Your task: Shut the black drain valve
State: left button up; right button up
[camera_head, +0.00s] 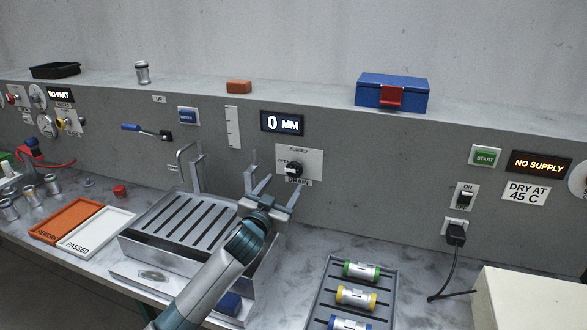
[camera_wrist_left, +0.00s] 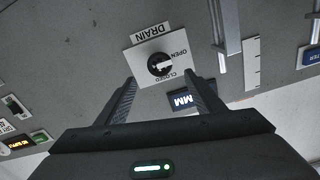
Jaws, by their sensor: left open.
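The black drain valve (camera_head: 293,170) is a round knob on a white plate on the grey wall panel. The plate reads CLOSED above the knob, OPEN to its left and DRAIN below. In the left wrist view the knob (camera_wrist_left: 160,65) appears upside down, and its white pointer lies toward the OPEN mark. My left gripper (camera_head: 272,188) is open and empty, its fingers spread below and in front of the plate. In the wrist view its two fingers stand either side of the knob, apart from it. My right gripper is not in view.
A slotted metal sink (camera_head: 130,243) with upright metal rods lies below and left of the valve. The 0 MM display (camera_head: 282,123) is above it. A tray (camera_head: 315,300) of capped cylinders stands at right. A plugged black cord (camera_head: 455,235) hangs further right.

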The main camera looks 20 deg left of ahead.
aim_at(293, 171)
pick_arm(q)
jog(key=w+p, duration=0.1)
jog(key=w, duration=0.4)
jog(key=w+p, duration=0.1)
jog(key=w, duration=0.4)
jog(key=shift+d, duration=0.2)
jog(key=shift+s, duration=0.1)
jog(key=c, duration=1.1)
